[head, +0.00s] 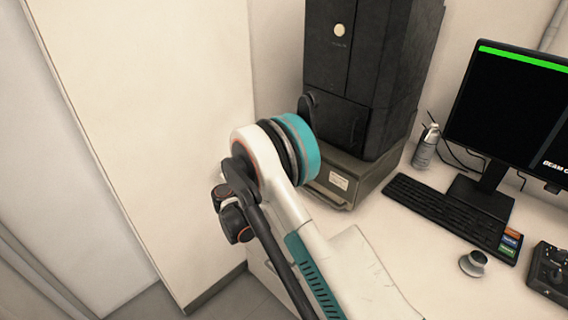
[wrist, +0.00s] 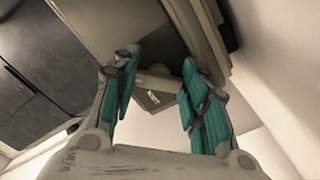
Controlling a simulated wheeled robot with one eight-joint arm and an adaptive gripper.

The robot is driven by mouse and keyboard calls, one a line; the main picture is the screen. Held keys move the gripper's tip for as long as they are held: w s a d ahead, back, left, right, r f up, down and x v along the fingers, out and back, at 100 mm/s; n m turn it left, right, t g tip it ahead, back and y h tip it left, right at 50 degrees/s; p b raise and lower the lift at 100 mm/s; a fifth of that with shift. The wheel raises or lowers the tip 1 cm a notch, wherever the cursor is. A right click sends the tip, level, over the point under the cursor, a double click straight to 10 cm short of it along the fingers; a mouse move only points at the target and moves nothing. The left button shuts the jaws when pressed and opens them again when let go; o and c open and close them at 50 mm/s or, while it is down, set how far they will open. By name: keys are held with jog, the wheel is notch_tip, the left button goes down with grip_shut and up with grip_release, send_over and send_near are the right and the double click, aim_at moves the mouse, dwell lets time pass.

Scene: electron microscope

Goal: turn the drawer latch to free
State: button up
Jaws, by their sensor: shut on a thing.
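In the head view my arm covers the gripper and the latch. A low grey drawer unit (head: 352,178) with a white label stands under the black cabinet in the head view. My arm hides its left part.
The black cabinet (head: 345,60) stands at the back against the wall. A pale panel (head: 150,140) rises at left.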

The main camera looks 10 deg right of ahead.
jog(key=o, duration=0.8)
jog(key=shift+v, duration=4)
jog(key=shift+d, duration=0.1)
